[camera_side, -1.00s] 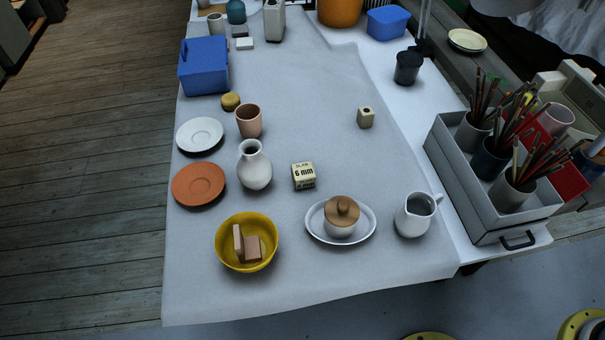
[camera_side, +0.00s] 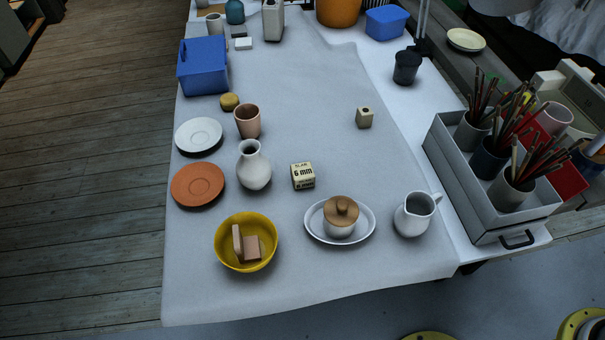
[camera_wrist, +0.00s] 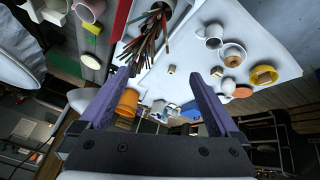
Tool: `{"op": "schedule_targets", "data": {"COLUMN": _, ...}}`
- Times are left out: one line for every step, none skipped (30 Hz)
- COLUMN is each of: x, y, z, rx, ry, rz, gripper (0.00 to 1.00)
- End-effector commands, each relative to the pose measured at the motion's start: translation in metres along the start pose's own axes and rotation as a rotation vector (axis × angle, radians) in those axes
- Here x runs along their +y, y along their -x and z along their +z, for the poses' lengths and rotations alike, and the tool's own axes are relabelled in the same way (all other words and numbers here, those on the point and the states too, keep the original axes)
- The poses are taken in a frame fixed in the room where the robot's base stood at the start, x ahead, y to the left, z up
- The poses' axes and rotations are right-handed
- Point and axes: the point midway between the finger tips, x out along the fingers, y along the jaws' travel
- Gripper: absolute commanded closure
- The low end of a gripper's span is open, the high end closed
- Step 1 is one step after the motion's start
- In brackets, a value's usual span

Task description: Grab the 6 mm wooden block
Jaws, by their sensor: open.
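The 6 mm block (camera_side: 303,176) is a small cream cube with dark "6 mm" print on its side. It sits on the grey cloth in the side view, right of the white vase (camera_side: 254,166) and behind the lidded jar (camera_side: 341,216). In the wrist view a small beige shape (camera_wrist: 217,72) looks like this block, right of my gripper; its print is not readable there. My gripper (camera_wrist: 157,80) has two purple fingers, wide apart with nothing between them. It is well away from the block and out of the side view.
A similar small block with a hole (camera_side: 365,118) stands behind and right. A yellow bowl (camera_side: 221,251) holding two pieces, a white jug (camera_side: 413,216), an orange plate (camera_side: 198,184) and a pink cup (camera_side: 248,122) stand around. A grey tray (camera_side: 477,215) of brush pots edges the right.

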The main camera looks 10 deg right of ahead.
Motion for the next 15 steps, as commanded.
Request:
{"op": "schedule_targets", "data": {"x": 0.005, "y": 0.001, "z": -0.024, "rx": -0.004, "ry": 0.053, "rz": -0.012, "gripper": 0.03}}
{"op": "schedule_targets", "data": {"x": 0.008, "y": 0.002, "z": -0.037, "rx": -0.005, "ry": 0.084, "rz": -0.018, "gripper": 0.03}}
{"op": "schedule_targets", "data": {"x": 0.011, "y": 0.001, "z": -0.054, "rx": -0.008, "ry": 0.127, "rz": -0.028, "gripper": 0.03}}
{"op": "schedule_targets", "data": {"x": 0.013, "y": 0.001, "z": -0.068, "rx": -0.009, "ry": 0.159, "rz": -0.034, "gripper": 0.03}}
{"op": "schedule_targets", "data": {"x": 0.014, "y": -0.001, "z": -0.081, "rx": -0.011, "ry": 0.190, "rz": -0.041, "gripper": 0.03}}
{"op": "schedule_targets", "data": {"x": 0.015, "y": -0.004, "z": -0.098, "rx": -0.014, "ry": 0.231, "rz": -0.052, "gripper": 0.03}}
{"op": "schedule_targets", "data": {"x": 0.016, "y": -0.007, "z": -0.111, "rx": -0.016, "ry": 0.261, "rz": -0.060, "gripper": 0.03}}
{"op": "schedule_targets", "data": {"x": 0.016, "y": -0.011, "z": -0.123, "rx": -0.020, "ry": 0.291, "rz": -0.068, "gripper": 0.03}}
{"op": "schedule_targets", "data": {"x": 0.015, "y": -0.017, "z": -0.139, "rx": -0.022, "ry": 0.329, "rz": -0.079, "gripper": 0.03}}
{"op": "schedule_targets", "data": {"x": 0.014, "y": -0.021, "z": -0.151, "rx": -0.025, "ry": 0.358, "rz": -0.087, "gripper": 0.03}}
{"op": "schedule_targets", "data": {"x": 0.013, "y": -0.027, "z": -0.163, "rx": -0.028, "ry": 0.387, "rz": -0.096, "gripper": 0.03}}
{"op": "schedule_targets", "data": {"x": 0.010, "y": -0.035, "z": -0.178, "rx": -0.031, "ry": 0.422, "rz": -0.107, "gripper": 0.03}}
{"op": "schedule_targets", "data": {"x": 0.007, "y": -0.042, "z": -0.189, "rx": -0.035, "ry": 0.451, "rz": -0.116, "gripper": 0.03}}
{"op": "schedule_targets", "data": {"x": 0.005, "y": -0.049, "z": -0.200, "rx": -0.038, "ry": 0.477, "rz": -0.125, "gripper": 0.03}}
{"op": "schedule_targets", "data": {"x": 0.000, "y": -0.059, "z": -0.213, "rx": -0.042, "ry": 0.512, "rz": -0.137, "gripper": 0.03}}
